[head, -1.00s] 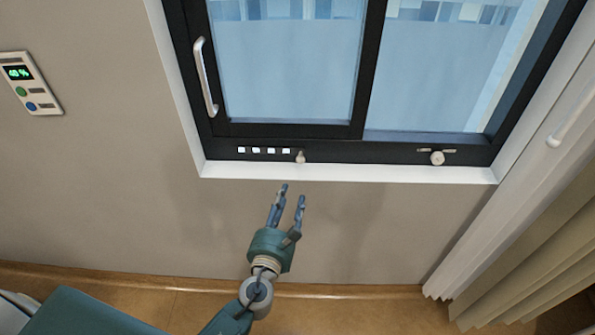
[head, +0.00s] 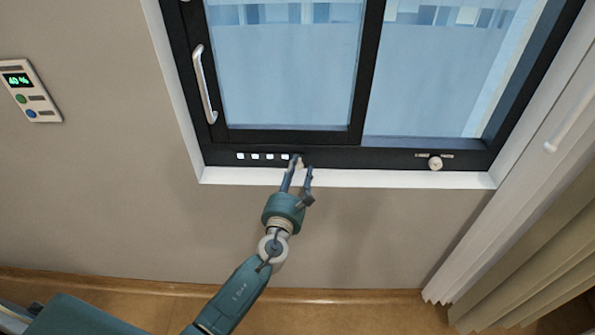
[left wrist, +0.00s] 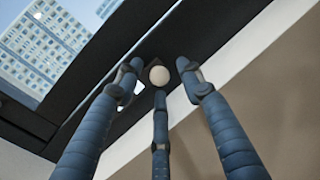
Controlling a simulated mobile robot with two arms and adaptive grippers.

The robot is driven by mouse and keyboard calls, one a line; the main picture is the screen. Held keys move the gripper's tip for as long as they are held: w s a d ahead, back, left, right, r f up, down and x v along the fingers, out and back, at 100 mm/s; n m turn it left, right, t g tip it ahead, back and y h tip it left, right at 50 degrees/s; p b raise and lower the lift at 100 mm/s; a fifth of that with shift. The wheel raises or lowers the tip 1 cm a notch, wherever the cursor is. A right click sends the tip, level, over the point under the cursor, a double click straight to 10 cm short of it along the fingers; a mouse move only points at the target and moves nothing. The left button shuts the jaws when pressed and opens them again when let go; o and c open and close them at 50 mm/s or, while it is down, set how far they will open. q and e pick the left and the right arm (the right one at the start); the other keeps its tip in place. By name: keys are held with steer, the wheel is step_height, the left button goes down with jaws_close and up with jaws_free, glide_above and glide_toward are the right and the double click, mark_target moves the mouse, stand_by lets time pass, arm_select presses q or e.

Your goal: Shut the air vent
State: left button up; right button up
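The air vent is a row of several small white slots (head: 263,156) in the dark lower window frame. A pale round knob (head: 299,163) sits at the right end of the row, partly hidden by my fingers in the head view. My left gripper (head: 302,166) reaches up to it from below. In the left wrist view, the round knob (left wrist: 159,75) lies between the spread fingertips of my left gripper (left wrist: 160,80). The fingers are open around it. Whether any finger touches it I cannot tell. My right gripper is not in view.
A second round knob (head: 435,163) is on the frame at right. A window handle (head: 204,84) is at left, above the white sill (head: 400,179). A wall panel (head: 30,90) is at far left. Curtains (head: 520,215) hang at right. The wall below the sill is clear.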

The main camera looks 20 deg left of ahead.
arm_select(q)
jaws_close()
steer(key=shift+s+a, duration=0.2)
steer(key=shift+a, duration=0.45)
steer(key=shift+s+a, duration=0.15)
steer(key=shift+a, duration=0.5)
jaws_free()
steer(key=shift+a, duration=0.1)
steer(key=s+d, duration=0.1)
steer(key=s, duration=1.1)
